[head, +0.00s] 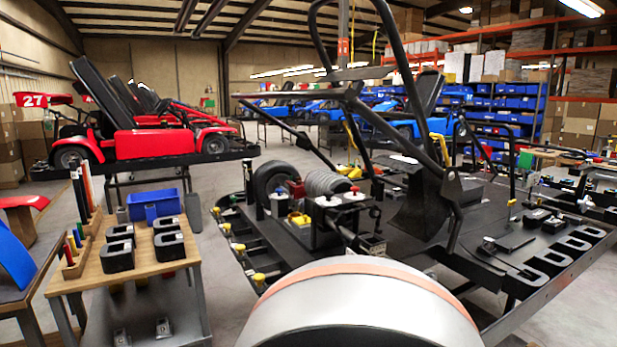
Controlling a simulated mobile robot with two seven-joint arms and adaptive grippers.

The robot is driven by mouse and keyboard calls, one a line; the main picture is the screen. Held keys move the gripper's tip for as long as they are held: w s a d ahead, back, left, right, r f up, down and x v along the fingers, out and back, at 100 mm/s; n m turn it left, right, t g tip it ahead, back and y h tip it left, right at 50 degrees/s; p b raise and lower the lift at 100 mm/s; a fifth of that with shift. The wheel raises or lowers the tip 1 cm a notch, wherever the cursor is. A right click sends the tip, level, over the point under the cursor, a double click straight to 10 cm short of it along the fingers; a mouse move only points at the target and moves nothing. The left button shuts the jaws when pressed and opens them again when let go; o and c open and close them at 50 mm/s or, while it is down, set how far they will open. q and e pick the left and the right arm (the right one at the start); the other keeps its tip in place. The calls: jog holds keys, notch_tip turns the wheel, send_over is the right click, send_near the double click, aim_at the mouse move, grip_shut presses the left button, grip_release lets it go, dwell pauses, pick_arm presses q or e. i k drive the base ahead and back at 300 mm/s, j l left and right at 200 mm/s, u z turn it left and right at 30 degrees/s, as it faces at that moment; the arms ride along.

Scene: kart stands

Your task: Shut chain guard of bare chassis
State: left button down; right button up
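The bare chassis (290,240) is a black kart frame with a tall tubular cage, filling the middle and right of the head view. On its left rear part sit a black wheel (274,184), a grey ribbed cylinder (327,184) and a block with white-capped posts. A dark upright panel (418,208) stands near the frame's middle. I cannot tell which part is the chain guard, or whether it is open or shut. A large white rounded shape with an orange band hides the chassis's near side. Neither of my grippers is in view.
A wooden cart (140,262) with black blocks and a blue bin (153,205) stands at the left. A red kart (150,140) is on a stand behind it. Racks with blue bins (505,116) line the back right. Floor shows between cart and chassis.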

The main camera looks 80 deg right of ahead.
aim_at(416, 191)
jog(key=k+l+z, duration=0.25)
jog(key=k, duration=0.2)
jog(key=k+l+z, duration=0.1)
jog(key=k+z, duration=0.2)
jog(key=k+l+z, duration=0.25)
jog(key=l, duration=0.35)
jog(key=k+l+z, duration=0.15)
jog(key=l+z, duration=0.25)
jog(key=l, duration=0.45)
jog(key=l+z, duration=0.25)
jog(key=l, duration=0.45)
jog(key=i+l+z, duration=0.1)
jog(key=l+z, duration=0.15)
jog(key=l, duration=0.45)
jog(key=k+l, duration=0.15)
jog(key=k, duration=0.3)
jog(key=i, duration=0.5)
